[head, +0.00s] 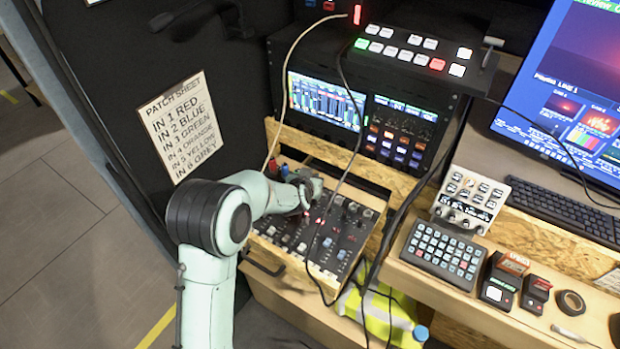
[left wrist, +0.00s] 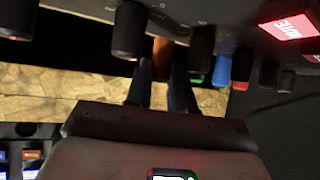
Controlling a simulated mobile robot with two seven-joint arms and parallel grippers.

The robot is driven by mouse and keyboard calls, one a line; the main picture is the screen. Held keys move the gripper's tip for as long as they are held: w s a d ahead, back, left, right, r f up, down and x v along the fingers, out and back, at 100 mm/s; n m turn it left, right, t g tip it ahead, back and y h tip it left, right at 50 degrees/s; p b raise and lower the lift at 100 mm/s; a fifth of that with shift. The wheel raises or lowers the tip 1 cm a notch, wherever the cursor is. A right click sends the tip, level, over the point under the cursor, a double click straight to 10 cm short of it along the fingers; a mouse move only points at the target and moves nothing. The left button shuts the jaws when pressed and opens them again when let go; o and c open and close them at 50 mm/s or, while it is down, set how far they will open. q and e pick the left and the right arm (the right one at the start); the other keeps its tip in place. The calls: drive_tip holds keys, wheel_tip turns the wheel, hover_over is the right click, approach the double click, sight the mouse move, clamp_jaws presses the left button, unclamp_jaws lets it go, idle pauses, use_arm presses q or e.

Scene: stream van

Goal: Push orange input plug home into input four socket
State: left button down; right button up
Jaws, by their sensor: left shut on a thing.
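The orange input plug (left wrist: 162,52) stands between the fingertips of my left gripper (left wrist: 162,72) in the left wrist view. The gripper is shut on it. Its far end meets or nearly meets the dark socket panel; the input four socket itself is hidden, and I cannot tell how deep the plug sits. In the head view my left gripper (head: 304,192) is over the back part of the mixer panel (head: 325,238), and the orange plug is hidden behind it. My right gripper is not in view.
Green (left wrist: 197,78), blue (left wrist: 222,70) and red (left wrist: 241,68) plugs stand in a row beside the orange one. Black knobs or plugs (left wrist: 130,30) are close by. A patch sheet (head: 185,124) hangs on the left wall. A dark cable (head: 325,215) crosses the mixer.

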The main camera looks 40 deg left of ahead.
use_arm(q)
drive_tip(key=shift+f, duration=0.2)
drive_tip(key=c, duration=0.9)
unclamp_jaws()
drive_tip(key=shift+s+d+r, duration=0.15)
drive_tip(key=shift+s+r, duration=0.1)
drive_tip(key=shift+r, duration=0.05)
drive_tip(key=p+v, duration=0.4)
drive_tip(key=v, duration=0.8)
drive_tip(key=shift+s+r, duration=0.2)
drive_tip(key=shift+s, duration=0.1)
